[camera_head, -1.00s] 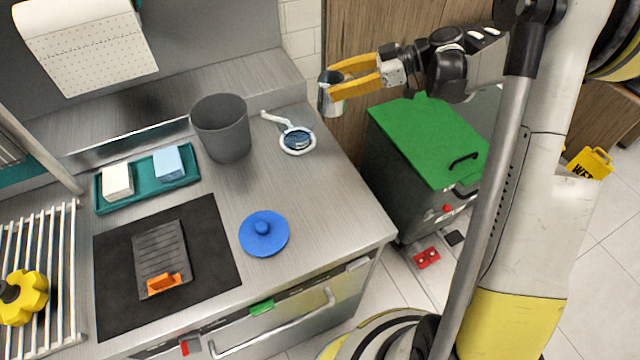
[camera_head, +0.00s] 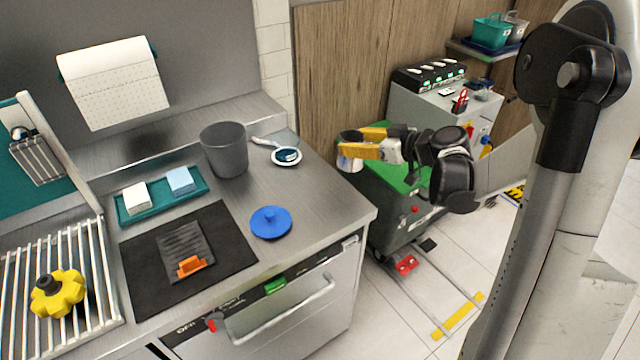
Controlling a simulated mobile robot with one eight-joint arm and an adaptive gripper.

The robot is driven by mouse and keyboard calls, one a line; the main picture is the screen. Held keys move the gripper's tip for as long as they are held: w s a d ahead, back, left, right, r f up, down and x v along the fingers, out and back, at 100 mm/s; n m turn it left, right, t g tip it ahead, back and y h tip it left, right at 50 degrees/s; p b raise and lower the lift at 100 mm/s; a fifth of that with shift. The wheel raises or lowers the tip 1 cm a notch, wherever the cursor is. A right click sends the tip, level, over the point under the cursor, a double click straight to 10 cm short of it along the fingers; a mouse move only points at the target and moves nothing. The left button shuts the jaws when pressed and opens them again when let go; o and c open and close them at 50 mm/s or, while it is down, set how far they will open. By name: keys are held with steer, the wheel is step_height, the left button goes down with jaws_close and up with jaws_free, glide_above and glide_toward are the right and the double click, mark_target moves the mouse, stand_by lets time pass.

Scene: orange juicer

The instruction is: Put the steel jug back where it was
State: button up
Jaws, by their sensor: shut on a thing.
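The steel jug (camera_head: 348,163) is in the yellow fingers of my gripper (camera_head: 362,145). The gripper is shut on it. The jug appears upright and shows in front of the green-lidded bin, to the right of the steel counter (camera_head: 325,207). Its lower part shows below the fingers, and part of its side is hidden by them. I cannot tell its exact height above the bin lid.
On the counter are a grey bucket (camera_head: 224,150), a white-handled brush (camera_head: 286,156), a blue lid (camera_head: 270,222), a teal tray (camera_head: 129,214) with two blocks, and a black mat (camera_head: 140,267). The green-lidded bin (camera_head: 385,205) stands right of the counter. The counter's front right area is clear.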

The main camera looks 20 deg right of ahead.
steer(key=shift+w+a+f+b, duration=0.3)
steer(key=shift+a+f+b, duration=0.5)
steer(key=shift+a+f, duration=0.7)
steer(key=shift+w+a+f+b, duration=0.35)
steer(key=shift+a+f+b, duration=0.4)
steer(key=shift+a+f, duration=0.7)
steer(key=shift+w+a+f+b, duration=0.3)
steer(key=shift+a+f+b, duration=0.5)
steer(key=shift+a+f, duration=0.65)
steer(key=shift+d+f, duration=0.2)
steer(key=shift+f, duration=0.15)
steer(key=o, duration=1.3)
